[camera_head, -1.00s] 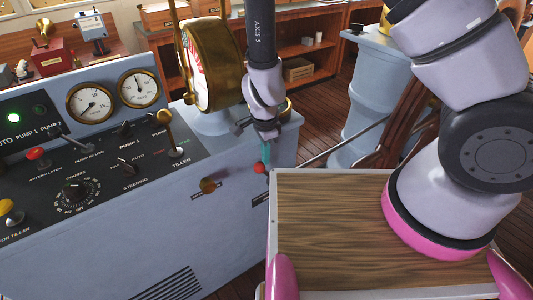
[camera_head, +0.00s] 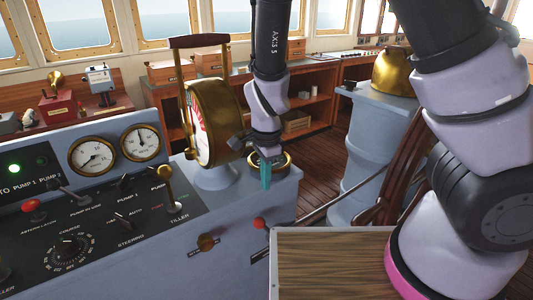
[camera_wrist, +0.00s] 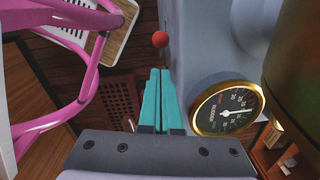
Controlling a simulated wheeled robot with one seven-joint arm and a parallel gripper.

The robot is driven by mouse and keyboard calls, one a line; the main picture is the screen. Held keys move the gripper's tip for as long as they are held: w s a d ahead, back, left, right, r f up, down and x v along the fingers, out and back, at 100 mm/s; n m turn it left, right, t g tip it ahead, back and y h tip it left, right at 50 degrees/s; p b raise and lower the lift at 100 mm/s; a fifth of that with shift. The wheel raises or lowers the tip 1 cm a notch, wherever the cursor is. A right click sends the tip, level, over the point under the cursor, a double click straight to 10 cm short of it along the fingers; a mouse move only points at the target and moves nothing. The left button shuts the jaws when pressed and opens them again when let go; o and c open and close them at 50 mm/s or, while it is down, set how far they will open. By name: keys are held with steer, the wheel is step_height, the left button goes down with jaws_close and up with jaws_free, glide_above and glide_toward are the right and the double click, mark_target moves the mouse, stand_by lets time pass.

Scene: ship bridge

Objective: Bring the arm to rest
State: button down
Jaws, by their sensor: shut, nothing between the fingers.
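My arm reaches forward from the right in the head view and hangs down in front of the brass engine telegraph (camera_head: 212,122). My gripper (camera_head: 265,183) points downward near the right end of the blue-grey console (camera_head: 235,235). Its teal fingers are together and empty. In the wrist view the gripper (camera_wrist: 161,80) also shows shut, with nothing between the fingertips. A red-knobbed lever (camera_head: 259,223) on the console front is below the gripper and apart from it. The red knob also shows in the wrist view (camera_wrist: 160,40), just beyond the fingertips.
A brass-rimmed gauge (camera_wrist: 227,108) is close to the right of the fingers in the wrist view. The wooden ship's wheel (camera_head: 405,170) and blue pedestal (camera_head: 362,140) stand to the right. The wooden deck (camera_head: 325,165) shows between pedestal and console.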

steer(key=w+d+r+n+t+y, duration=0.1)
steer(key=d+r+n, duration=0.1)
steer(key=d+r, duration=0.35)
steer(key=w+d+r+n+y, duration=0.1)
steer(key=w+d+r+y, duration=0.15)
steer(key=r, duration=0.65)
steer(key=w+d+r+n+t+y, duration=0.1)
steer(key=d+r+n, duration=0.1)
steer(key=d+r, duration=0.45)
steer(key=s+d+r+n+t+h, duration=0.2)
steer(key=s+d+r, duration=0.5)
steer(key=d+r, duration=0.4)
steer(key=r+n+t, duration=0.1)
steer(key=t, duration=0.1)
steer(key=shift+s+d+r+n+t+h, duration=0.2)
steer(key=shift+s+r+n+t+h, duration=0.1)
steer(key=shift+r+n+h, duration=0.1)
steer(key=shift+w+d, duration=0.1)
